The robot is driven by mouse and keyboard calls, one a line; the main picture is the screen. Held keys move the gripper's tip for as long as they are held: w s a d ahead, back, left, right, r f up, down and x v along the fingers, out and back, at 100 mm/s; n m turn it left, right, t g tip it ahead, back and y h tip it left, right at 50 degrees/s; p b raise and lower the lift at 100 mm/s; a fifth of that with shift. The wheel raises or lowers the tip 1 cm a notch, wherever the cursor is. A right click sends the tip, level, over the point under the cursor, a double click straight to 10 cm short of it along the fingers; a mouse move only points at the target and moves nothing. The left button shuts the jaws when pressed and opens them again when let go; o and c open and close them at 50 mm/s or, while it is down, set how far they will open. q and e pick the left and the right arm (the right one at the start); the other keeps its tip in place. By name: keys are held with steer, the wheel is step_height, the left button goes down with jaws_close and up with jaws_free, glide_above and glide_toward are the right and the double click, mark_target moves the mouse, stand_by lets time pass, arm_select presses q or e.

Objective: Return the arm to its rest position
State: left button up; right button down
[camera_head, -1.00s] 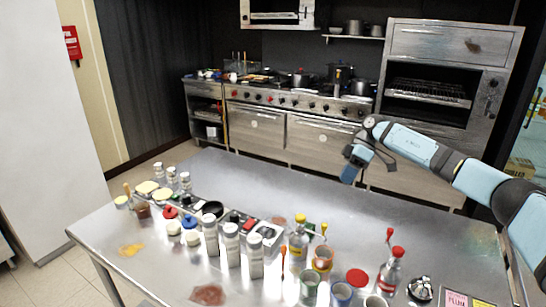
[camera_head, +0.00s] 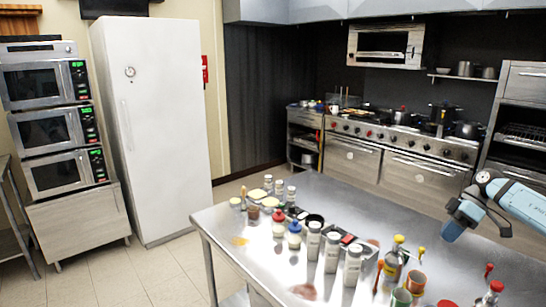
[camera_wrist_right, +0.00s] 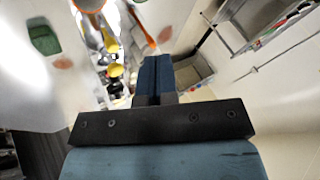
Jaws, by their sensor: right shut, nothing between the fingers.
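My right arm comes in from the right edge of the head view, light blue with dark joints. Its gripper (camera_head: 455,226) hangs above the far right part of the steel table (camera_head: 350,200), apart from the bottles and jars. In the right wrist view the blue fingers of my right gripper (camera_wrist_right: 155,62) are pressed together with nothing between them. My left arm and gripper are not in view.
Spice shakers (camera_head: 332,252), an oil bottle (camera_head: 393,262) and a red-capped bottle (camera_head: 490,295) crowd the table's near side. A stove (camera_head: 400,150) stands behind. A white fridge (camera_head: 150,130) and stacked ovens (camera_head: 48,120) stand left, with open floor before them.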

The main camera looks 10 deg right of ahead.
steer(key=w+a+f+n+t+y, duration=0.1)
steer(key=a+f+n+t+y, duration=0.15)
steer(key=a, duration=0.65)
steer(key=w+a+f+n+t+y, duration=0.1)
steer(key=w+a+f+n+y, duration=0.15)
steer(key=a, duration=0.75)
steer(key=s+a+m+t+y, duration=0.4)
steer(key=a+t, duration=0.6)
steer(key=a, duration=0.5)
steer(key=s+d+f+m+g+h, duration=0.25)
steer(key=s+f+h, duration=0.2)
steer(key=s, duration=0.85)
steer(key=s+d+f+m+g+h, duration=0.1)
steer(key=s+f+m+g+h, duration=0.4)
steer(key=s, duration=0.7)
steer(key=s+d+f+m+g+h, duration=0.1)
steer(key=s+d+f+m+h, duration=0.15)
steer(key=s+h, duration=0.75)
arm_select(q)
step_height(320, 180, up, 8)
steer(key=p, duration=0.8)
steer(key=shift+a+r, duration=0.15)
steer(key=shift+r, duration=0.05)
arm_select(e)
steer(key=w+a+f+n+t+y, duration=0.1)
steer(key=w+a+f+t+y, duration=0.2)
steer(key=a+f+t+y, duration=0.3)
steer(key=shift+w+a+t, duration=0.3)
steer(key=shift+t, duration=0.2)
